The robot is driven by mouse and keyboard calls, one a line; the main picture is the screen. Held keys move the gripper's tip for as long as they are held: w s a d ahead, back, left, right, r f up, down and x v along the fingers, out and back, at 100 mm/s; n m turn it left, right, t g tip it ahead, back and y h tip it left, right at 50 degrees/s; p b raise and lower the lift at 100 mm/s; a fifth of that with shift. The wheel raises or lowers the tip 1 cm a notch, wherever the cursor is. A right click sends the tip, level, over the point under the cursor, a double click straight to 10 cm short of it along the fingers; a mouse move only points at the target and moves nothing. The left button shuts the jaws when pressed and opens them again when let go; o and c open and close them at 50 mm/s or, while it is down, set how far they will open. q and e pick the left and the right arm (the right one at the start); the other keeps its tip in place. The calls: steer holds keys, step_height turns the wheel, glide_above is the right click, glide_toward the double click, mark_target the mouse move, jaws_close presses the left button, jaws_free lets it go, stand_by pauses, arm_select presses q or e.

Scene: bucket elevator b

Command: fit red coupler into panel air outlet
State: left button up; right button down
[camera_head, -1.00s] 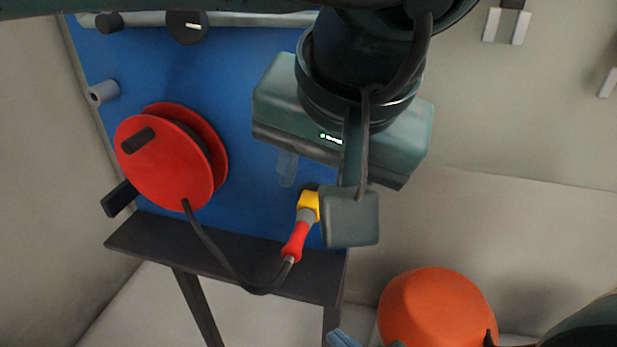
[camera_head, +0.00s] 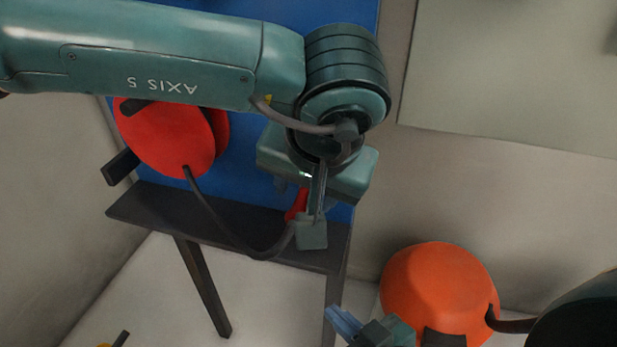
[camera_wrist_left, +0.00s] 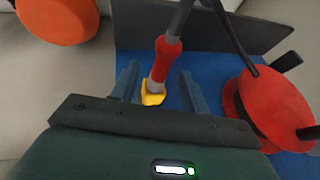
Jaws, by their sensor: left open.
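The red coupler (camera_head: 297,205) sits at the end of a black hose (camera_head: 240,242) and is partly hidden behind my left gripper's parts in the head view. In the left wrist view the coupler (camera_wrist_left: 168,60) has a yellow piece (camera_wrist_left: 152,94) at its near end. My left gripper (camera_wrist_left: 158,76) is open, with one finger on each side of the coupler and yellow piece; contact is not visible. It also shows in the head view (camera_head: 303,194). My right gripper (camera_head: 345,322) is low in the head view; its jaw opening is unclear. I cannot pick out the panel air outlet.
A red hose reel (camera_head: 165,145) is on the blue panel (camera_head: 345,212), left of my left gripper. A dark shelf (camera_head: 160,207) with legs stands below. A large orange rounded object (camera_head: 437,290) stands right, close to my right gripper.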

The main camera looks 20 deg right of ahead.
arm_select(q)
jaws_close()
stand_by(0.5)
